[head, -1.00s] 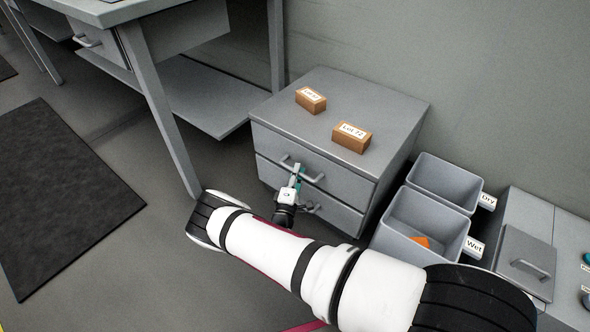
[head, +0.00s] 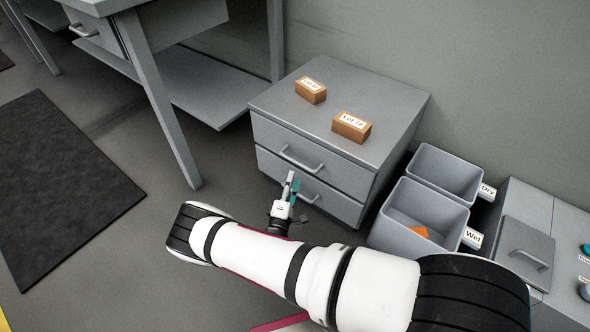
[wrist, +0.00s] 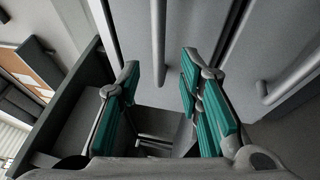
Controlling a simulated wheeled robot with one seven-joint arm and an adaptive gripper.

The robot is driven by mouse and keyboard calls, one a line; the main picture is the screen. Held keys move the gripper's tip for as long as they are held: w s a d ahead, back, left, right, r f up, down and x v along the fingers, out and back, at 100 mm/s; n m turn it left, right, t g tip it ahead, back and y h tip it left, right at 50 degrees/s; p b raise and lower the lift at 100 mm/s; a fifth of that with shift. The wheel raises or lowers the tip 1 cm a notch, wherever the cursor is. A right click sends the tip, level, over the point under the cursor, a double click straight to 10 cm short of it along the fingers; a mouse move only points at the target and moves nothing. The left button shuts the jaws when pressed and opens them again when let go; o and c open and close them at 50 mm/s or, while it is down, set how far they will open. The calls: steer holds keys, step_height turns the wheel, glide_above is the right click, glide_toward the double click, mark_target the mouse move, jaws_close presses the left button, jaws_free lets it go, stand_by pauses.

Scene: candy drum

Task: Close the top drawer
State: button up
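The grey drawer cabinet (head: 400,110) has two drawers. The top drawer (head: 335,168) looks flush with the cabinet front, with a bar handle (head: 300,158). The bottom drawer (head: 340,205) also looks shut; its handle (head: 318,198) is partly hidden behind my gripper. My gripper (head: 292,182) is in front of the drawers, below and apart from the top handle in the head view. In the wrist view, the teal-padded fingers of my gripper (wrist: 160,68) are spread apart with nothing held. One drawer handle (wrist: 158,40) appears beyond the gap and another (wrist: 265,92) to the right.
Two brown labelled boxes (head: 312,92) (head: 350,130) sit on the cabinet top. Grey Dry (head: 440,177) and Wet (head: 395,238) bins stand right of the cabinet. A grey table (head: 160,95) stands at the left, beside open floor and a dark mat (head: 60,190).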

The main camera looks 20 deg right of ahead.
steer(key=shift+v, duration=1.85)
steer(key=shift+r, duration=0.15)
